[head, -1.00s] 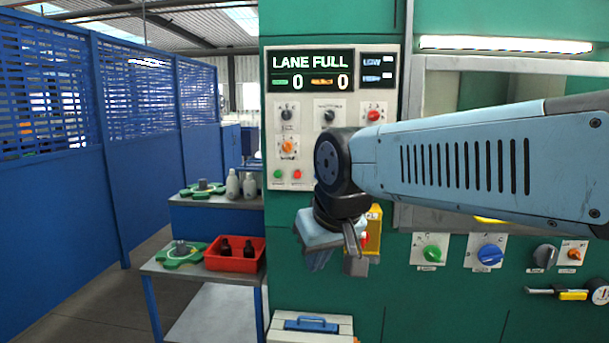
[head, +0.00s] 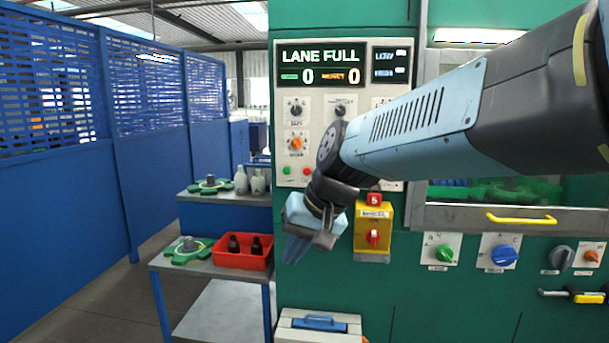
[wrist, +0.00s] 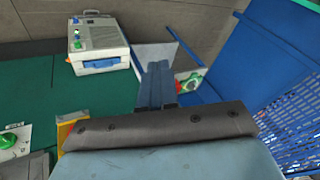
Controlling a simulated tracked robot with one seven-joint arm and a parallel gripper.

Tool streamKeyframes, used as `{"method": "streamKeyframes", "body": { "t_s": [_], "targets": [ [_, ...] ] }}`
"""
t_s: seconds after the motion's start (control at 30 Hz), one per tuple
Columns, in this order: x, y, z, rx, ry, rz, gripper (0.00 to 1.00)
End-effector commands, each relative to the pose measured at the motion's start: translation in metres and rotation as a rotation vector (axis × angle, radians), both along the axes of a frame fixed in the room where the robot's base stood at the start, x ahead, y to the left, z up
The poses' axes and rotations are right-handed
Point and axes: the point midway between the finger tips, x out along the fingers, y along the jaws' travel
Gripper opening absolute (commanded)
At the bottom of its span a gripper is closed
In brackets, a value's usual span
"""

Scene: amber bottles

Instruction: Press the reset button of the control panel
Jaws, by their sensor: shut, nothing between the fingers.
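The control panel (head: 284,128) is a pale upright plate on the green machine in the head view, with a display (head: 318,67) reading LANE FULL. It carries a black knob (head: 296,109), another dark knob (head: 340,111), an orange knob (head: 296,143), a small green button (head: 286,170) and a small red button (head: 306,171). Their labels are too small to read, so I cannot tell which is reset. My arm hides the panel's lower right. My gripper (head: 292,250) is shut and empty, below the panel, pointing down; its fingers also show in the wrist view (wrist: 157,85).
A yellow box (head: 373,230) with a red switch stands right of my gripper. A red crate (head: 243,262) with dark bottles sits on a table at left. A pale case (head: 320,328) is below; it shows in the wrist view (wrist: 98,45). Blue fencing (head: 70,210) lines the left.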

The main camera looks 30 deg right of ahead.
Motion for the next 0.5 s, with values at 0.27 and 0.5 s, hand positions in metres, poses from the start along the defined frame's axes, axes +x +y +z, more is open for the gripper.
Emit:
{"method": "streamKeyframes", "body": {
  "t_s": [0.27,0.5],
  "targets": [
    [0.069,0.009,0.007,0.468,0.068,-0.262,0.0],
    [0.142,-0.024,0.022,0.858,0.038,-0.529,0.0]
  ]
}}
